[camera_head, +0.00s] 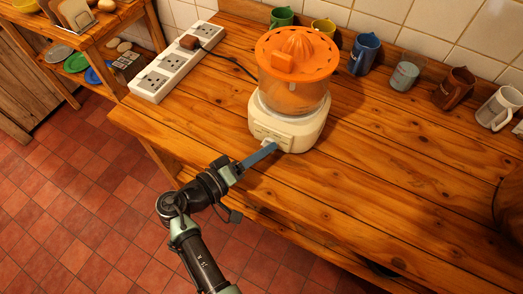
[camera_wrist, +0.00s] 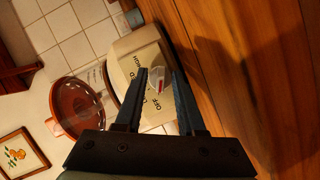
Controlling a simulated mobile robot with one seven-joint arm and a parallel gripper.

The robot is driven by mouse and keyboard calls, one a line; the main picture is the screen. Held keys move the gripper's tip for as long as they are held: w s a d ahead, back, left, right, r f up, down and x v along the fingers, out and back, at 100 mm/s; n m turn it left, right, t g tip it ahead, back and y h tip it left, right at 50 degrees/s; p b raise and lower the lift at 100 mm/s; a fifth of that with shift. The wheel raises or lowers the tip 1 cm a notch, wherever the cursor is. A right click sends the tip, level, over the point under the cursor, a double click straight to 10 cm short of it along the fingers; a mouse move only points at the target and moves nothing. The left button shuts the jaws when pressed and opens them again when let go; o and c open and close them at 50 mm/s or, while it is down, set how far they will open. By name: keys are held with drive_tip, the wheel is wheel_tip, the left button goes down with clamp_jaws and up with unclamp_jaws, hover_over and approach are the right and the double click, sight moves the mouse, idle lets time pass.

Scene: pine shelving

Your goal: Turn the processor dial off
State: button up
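The processor (camera_head: 289,128) stands on the wooden counter, with a cream base, a clear bowl and an orange juicer top. My gripper (camera_head: 272,147) reaches its front face from the lower left. In the wrist view the dial (camera_wrist: 155,78) is pale with a red mark, on the cream front panel, beside printed words including "OFF". The fingers of my gripper (camera_wrist: 161,71) are apart, one on each side of the dial. I cannot tell whether they touch it, or which setting the red mark points to. In the head view the fingers partly hide the dial.
A white power strip (camera_head: 176,63) with a plug in it lies behind left of the processor. Several mugs, including a blue one (camera_head: 364,54), line the tiled wall. The counter (camera_head: 400,175) to the right is clear. A lower shelf unit (camera_head: 90,40) stands at the left.

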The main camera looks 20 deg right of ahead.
idle(0.4)
drive_tip(key=b+v, duration=0.2)
drive_tip(key=v, duration=1.1)
drive_tip(key=shift+f, duration=0.1)
drive_tip(key=w+a+r+t+y+p, duration=0.1)
drive_tip(key=w+r+t+y, duration=0.4)
drive_tip(key=w+r, duration=0.45)
drive_tip(key=w+a+r+t+y+p, duration=0.1)
drive_tip(key=w+r+t+y, duration=0.2)
drive_tip(key=r, duration=0.6)
drive_tip(key=w+a+r+t+y, duration=0.1)
drive_tip(key=w+r+t+y, duration=0.15)
drive_tip(key=r, duration=0.65)
drive_tip(key=s+r+t+y, duration=0.1)
drive_tip(key=s+r+t, duration=0.3)
drive_tip(key=r, duration=0.6)
drive_tip(key=s+r+n+t+y+p, duration=0.1)
drive_tip(key=s+r+t+y, duration=0.1)
drive_tip(key=s+r+t, duration=0.2)
drive_tip(key=s+r+t+y, duration=0.1)
drive_tip(key=s+r+t, duration=0.3)
drive_tip(key=r, duration=1.3)
drive_tip(key=s, duration=0.4)
drive_tip(key=shift+s+d+n+p, duration=0.3)
drive_tip(key=shift+d+n+p, duration=0.05)
drive_tip(key=shift+d+n, duration=0.05)
drive_tip(key=shift+r+y, duration=0.1)
drive_tip(key=shift+y, duration=0.15)
